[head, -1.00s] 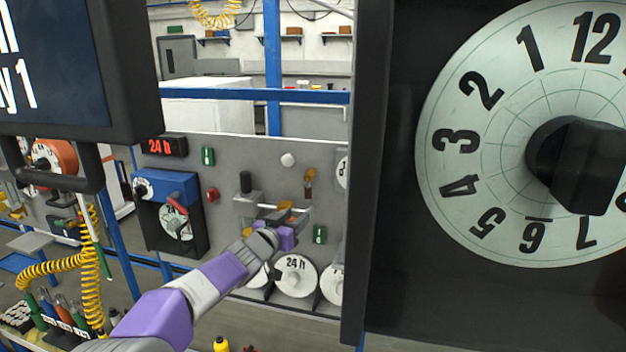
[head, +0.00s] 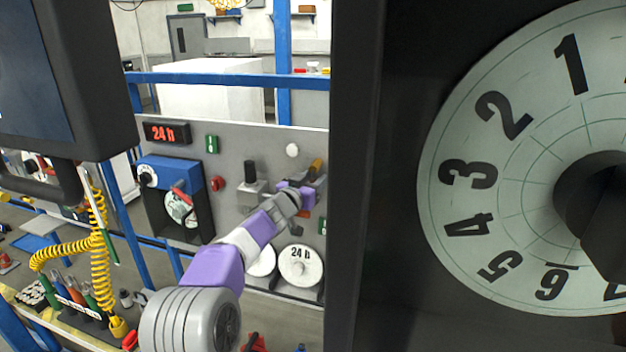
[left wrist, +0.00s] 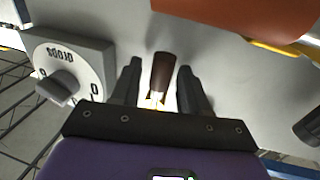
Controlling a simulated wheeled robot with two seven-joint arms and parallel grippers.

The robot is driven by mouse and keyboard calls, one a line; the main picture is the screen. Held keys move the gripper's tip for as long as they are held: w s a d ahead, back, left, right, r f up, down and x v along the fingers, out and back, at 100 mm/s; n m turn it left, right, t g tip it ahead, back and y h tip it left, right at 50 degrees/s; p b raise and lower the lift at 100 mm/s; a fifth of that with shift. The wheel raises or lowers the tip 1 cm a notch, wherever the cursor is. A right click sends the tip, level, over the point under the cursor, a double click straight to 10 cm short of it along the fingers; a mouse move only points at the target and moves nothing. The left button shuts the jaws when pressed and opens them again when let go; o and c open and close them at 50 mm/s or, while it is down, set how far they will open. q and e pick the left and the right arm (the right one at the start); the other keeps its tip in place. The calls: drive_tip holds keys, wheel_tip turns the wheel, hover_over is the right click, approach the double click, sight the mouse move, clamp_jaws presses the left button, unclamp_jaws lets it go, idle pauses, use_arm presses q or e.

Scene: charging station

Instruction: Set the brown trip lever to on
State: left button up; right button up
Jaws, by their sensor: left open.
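The brown trip lever (left wrist: 162,72) shows in the left wrist view as a dark brown handle with a pale yellow-white part at its lower end. My left gripper (left wrist: 159,80) is open, with one dark finger on each side of the lever. Slim gaps show between the handle and both fingers. In the head view my left gripper (head: 302,194) is at the right part of the grey panel (head: 236,143), just below an orange-yellow piece (head: 316,165). There the gripper largely hides the lever, and I cannot tell its setting. My right gripper is not in view.
A white dial with a knob (left wrist: 62,86) stands close left of the fingers in the left wrist view. An orange body (left wrist: 235,15) is at upper right. In the head view a large numbered dial (head: 470,205) in a black frame blocks the right side.

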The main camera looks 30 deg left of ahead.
use_arm(q)
drive_tip(key=shift+w+f, duration=0.1)
clamp_jaws()
